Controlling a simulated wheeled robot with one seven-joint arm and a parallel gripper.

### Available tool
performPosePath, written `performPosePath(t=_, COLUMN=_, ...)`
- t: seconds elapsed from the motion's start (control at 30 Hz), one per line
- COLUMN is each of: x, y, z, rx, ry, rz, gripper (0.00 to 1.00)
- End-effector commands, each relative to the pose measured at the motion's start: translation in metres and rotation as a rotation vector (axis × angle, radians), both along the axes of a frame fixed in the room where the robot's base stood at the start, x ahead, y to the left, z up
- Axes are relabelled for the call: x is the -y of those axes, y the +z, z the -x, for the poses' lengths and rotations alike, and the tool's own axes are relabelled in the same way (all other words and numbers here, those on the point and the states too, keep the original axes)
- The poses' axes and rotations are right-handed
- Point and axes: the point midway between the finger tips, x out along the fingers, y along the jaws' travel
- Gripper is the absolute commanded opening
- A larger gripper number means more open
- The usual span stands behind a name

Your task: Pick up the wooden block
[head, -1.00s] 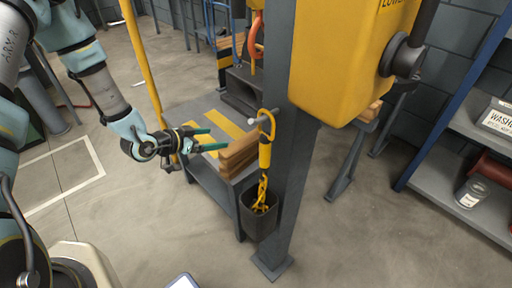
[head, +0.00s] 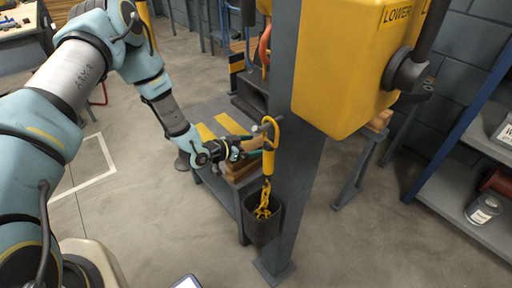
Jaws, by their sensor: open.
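The wooden block (head: 240,170) sits on the grey bench at its near right end, just left of the dark post. It looks like several layers of brown wood. Brown wood shows between the fingers and below the lower one. My gripper hides part of the block, and I cannot tell whether the fingers touch it.
The grey bench (head: 206,118) has yellow stripes. A yellow hook (head: 269,150) with chain hangs close to my fingertips, above a dark bucket (head: 262,222) on the post (head: 290,200). A yellow hoist box (head: 345,65) overhangs right. Open floor lies left.

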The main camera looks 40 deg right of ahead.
Motion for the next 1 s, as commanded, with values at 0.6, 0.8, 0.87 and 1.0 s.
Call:
performPosePath(t=0.6, x=0.0088, y=-0.004, z=0.0003, rx=0.0, ry=0.0, rz=-0.001, gripper=0.67)
performPosePath(t=0.8, x=0.0088, y=-0.0038, z=0.0003, rx=0.0, ry=0.0, rz=-0.001, gripper=0.45)
performPosePath(t=0.87, x=0.0088, y=-0.0038, z=0.0003, rx=0.0, ry=0.0, rz=-0.001, gripper=0.38)
performPosePath(t=1.0, x=0.0088, y=-0.0038, z=0.0003, rx=0.0, ry=0.0, rz=-0.001, gripper=0.22)
